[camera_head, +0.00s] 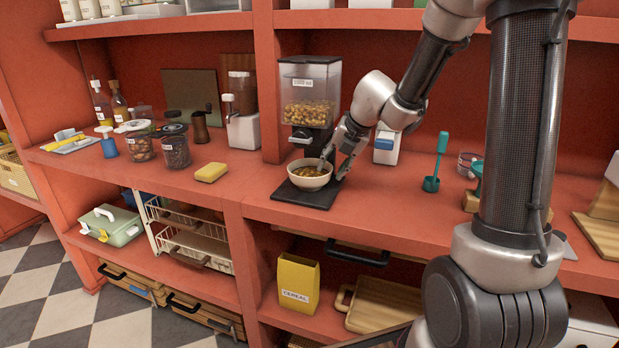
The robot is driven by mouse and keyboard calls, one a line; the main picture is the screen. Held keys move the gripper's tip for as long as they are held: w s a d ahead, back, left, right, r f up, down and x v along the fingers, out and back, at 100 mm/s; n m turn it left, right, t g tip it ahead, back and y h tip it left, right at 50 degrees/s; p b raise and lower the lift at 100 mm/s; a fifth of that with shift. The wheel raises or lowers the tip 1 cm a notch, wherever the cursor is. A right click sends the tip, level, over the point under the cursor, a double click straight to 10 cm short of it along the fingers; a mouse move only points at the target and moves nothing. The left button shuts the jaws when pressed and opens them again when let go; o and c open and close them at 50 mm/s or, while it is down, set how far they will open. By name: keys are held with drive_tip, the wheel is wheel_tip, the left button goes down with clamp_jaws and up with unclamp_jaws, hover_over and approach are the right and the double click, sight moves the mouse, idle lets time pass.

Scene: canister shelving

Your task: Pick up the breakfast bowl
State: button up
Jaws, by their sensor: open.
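The breakfast bowl (309,176) is white and holds brown-yellow cereal. It sits upright on a black mat (306,197) below the cereal dispenser (309,97), on the red counter. My gripper (334,165) is open at the right side of the bowl, with one finger over or near its rim and another beside its outer right wall. I cannot tell whether either finger touches the bowl.
A teal scoop (436,166) stands to the right. A yellow cereal box (298,284) is on the lower shelf. The counter front around the mat is clear.

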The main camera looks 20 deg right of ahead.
sight(328, 173)
drive_tip(key=shift+x, duration=1.95)
drive_tip(key=shift+s+a, duration=0.1)
clamp_jaws()
drive_tip(key=shift+r, duration=0.35)
